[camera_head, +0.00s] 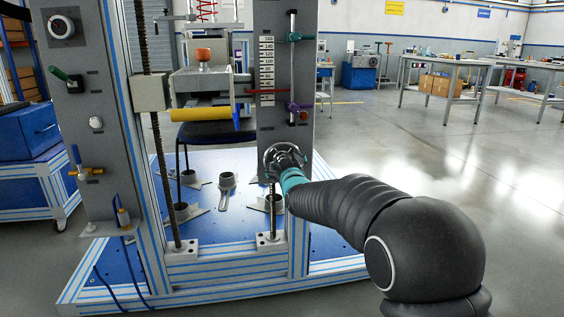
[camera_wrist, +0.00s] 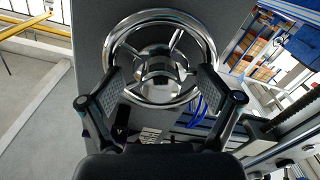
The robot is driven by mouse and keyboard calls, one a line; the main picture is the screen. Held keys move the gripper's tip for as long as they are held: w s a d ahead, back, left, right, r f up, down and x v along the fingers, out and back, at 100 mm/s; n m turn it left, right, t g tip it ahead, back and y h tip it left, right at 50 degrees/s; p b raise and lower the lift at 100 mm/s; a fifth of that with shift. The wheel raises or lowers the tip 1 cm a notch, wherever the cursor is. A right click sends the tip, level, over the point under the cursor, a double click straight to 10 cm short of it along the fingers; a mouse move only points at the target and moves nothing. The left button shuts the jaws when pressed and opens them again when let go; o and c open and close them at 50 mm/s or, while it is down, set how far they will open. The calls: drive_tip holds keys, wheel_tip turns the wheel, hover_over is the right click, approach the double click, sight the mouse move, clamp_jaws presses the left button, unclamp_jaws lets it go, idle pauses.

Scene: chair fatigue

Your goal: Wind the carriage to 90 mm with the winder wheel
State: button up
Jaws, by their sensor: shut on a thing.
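The winder wheel (camera_wrist: 203,58) is a chrome wheel with spokes on a grey panel, large in the wrist view. In the head view the wheel (camera_head: 268,160) is low on the right grey column, partly hidden by my gripper (camera_head: 284,160). In the wrist view my gripper (camera_wrist: 160,88) has a finger at each side of the wheel and is shut on it. The carriage (camera_head: 197,84) is a grey block between the columns. A red pointer (camera_head: 262,91) crosses the white scale (camera_head: 266,70) below its middle; the numbers there are too small to read surely.
A yellow roller (camera_head: 205,114) hangs under the carriage, above a dark chair seat (camera_head: 205,132). A rod with a green clamp and a purple knob (camera_head: 293,107) stands beside the scale. Threaded screws flank the frame. Open floor (camera_head: 430,170) lies to the right.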

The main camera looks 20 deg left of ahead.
drive_tip(key=shift+r, duration=0.2)
drive_tip(key=m, duration=0.5)
drive_tip(key=shift+m, duration=0.7)
drive_tip(key=m, duration=0.6)
drive_tip(key=shift+m, duration=0.3)
drive_tip(key=shift+m, duration=0.5)
drive_tip(key=m, duration=0.5)
drive_tip(key=shift+c, duration=0.2)
